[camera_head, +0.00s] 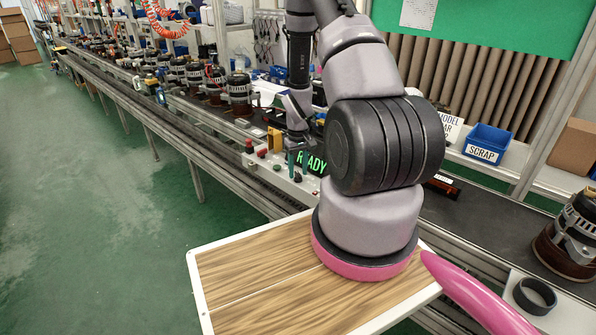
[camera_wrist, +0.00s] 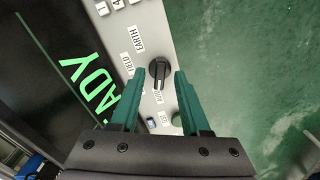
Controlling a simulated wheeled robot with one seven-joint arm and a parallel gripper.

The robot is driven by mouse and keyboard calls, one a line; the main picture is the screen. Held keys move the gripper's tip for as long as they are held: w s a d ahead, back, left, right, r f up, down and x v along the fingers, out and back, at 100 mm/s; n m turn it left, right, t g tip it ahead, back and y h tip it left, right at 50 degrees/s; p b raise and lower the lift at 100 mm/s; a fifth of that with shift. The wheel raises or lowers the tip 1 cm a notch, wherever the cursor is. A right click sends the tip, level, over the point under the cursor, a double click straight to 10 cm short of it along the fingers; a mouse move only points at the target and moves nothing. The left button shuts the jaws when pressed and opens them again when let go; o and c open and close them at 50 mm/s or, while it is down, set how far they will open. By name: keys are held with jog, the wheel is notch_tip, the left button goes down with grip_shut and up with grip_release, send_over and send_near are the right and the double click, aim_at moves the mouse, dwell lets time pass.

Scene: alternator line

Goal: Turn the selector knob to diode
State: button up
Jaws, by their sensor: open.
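The black selector knob (camera_wrist: 159,69) sits on the pale control panel (camera_wrist: 158,35) in the wrist view. Its raised grip bar runs roughly up and down in that picture; which label it points to is too small to tell. White labels stand around it, among them EARTH (camera_wrist: 138,38) and FIELD (camera_wrist: 128,66); another below it is hard to read. My gripper (camera_wrist: 160,77) is open, its two green fingers apart on either side of the knob, with gaps visible. In the head view my gripper (camera_head: 294,160) is over the panel (camera_head: 283,179), partly hidden by my arm.
A screen reading READY (camera_wrist: 85,85) adjoins the labels. A small blue button (camera_wrist: 152,122) and a green button (camera_wrist: 176,120) lie near the fingers. The conveyor (camera_head: 470,213) with alternators runs behind the panel. A blue SCRAP bin (camera_head: 487,143) stands on the right.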

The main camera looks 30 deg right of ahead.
jog(key=shift+f, duration=0.25)
grip_shut()
jog(key=shift+m, duration=0.3)
jog(key=m, duration=0.3)
jog(key=shift+m, duration=2.5)
